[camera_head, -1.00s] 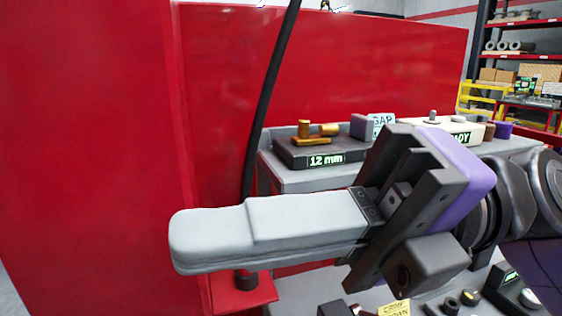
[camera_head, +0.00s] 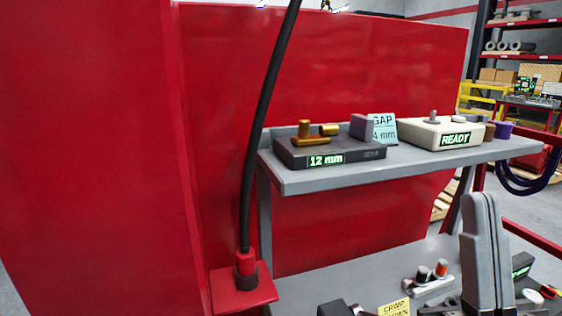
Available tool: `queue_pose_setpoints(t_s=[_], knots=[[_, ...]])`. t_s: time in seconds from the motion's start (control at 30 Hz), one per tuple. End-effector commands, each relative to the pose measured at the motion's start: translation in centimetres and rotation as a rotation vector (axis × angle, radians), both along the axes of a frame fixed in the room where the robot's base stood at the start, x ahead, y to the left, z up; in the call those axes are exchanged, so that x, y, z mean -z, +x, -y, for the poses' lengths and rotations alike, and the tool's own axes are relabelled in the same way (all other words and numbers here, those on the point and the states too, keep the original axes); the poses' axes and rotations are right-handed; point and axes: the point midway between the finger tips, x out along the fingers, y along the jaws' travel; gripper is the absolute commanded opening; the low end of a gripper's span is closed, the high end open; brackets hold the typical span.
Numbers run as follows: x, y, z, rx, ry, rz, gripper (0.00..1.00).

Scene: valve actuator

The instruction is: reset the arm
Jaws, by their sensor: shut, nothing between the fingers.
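My gripper (camera_head: 481,200) is at the lower right of the head view. Its long pale-grey fingers point upward and lie together, shut with nothing between them. They stand in front of the lower grey bench (camera_head: 345,284), below the right part of the upper grey shelf (camera_head: 420,166). The gripper body and the rest of my arm are out of view below the frame.
The shelf holds a black block with brass pieces (camera_head: 330,152) reading "12 mm", a "GAP 4 mm" sign (camera_head: 383,129) and a white "READY" box (camera_head: 445,133). A black cable (camera_head: 258,130) drops into a red base (camera_head: 246,284). Red panels (camera_head: 90,150) fill the left.

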Motion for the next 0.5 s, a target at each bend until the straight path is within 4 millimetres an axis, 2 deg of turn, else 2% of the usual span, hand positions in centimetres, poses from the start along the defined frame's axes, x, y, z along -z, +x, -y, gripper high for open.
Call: queue_pose_setpoints(t_s=[0.03,0.27,0.37,0.5], knots=[[2.1,0.1,0.5,0.007,0.037,-0.068,0.00],[11.5,-0.6,2.2,0.039,0.158,-0.368,0.00],[15.6,-1.8,2.6,0.048,0.194,-0.497,0.00],[21.2,-4.2,2.8,0.056,0.226,-0.678,0.00]])
